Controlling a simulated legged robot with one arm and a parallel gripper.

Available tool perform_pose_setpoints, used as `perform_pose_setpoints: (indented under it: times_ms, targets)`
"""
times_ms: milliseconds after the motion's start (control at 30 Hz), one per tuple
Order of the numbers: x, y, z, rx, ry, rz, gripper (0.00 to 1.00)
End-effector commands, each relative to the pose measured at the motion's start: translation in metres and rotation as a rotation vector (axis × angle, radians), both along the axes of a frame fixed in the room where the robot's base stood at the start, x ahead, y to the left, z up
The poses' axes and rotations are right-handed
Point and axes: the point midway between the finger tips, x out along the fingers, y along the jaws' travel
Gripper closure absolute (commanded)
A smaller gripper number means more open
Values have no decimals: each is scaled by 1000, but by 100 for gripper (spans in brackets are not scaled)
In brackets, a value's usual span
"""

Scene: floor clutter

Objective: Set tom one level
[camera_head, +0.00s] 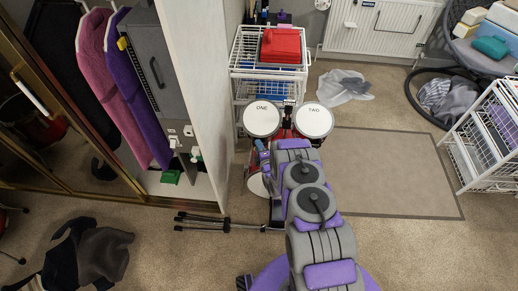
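Tom one (262,118) is a small drum with a white head marked "ONE" and a dark rim. It faces up toward the camera; its exact tilt is hard to judge. Tom two (313,120), marked "TWO", sits just to its right. A dark mount stands between them, with red drum shell below. My grey and purple arm reaches up from the bottom. Its far end, with my gripper (289,146), is just below the gap between the toms. The fingers are not clear, and the arm hides much of the lower kit.
An open wardrobe (209,90) is at left. Dark stand legs (212,222) lie along the floor. Dark clothing (85,258) lies at lower left. The flat mat (390,172) at right is clear.

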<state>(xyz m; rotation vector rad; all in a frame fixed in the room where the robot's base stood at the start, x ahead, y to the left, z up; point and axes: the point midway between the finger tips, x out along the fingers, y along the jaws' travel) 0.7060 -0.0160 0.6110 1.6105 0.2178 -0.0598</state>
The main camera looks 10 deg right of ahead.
Motion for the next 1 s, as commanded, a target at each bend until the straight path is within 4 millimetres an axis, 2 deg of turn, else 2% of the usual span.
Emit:
perform_pose_setpoints:
  times_ms: [100, 500, 1000]
  targets:
    - [0, 0, 0, 0, 0, 0, 63]
    - [0, 0, 0, 0, 0, 1, 100]
    - [0, 1, -1, 0, 5, 3, 100]
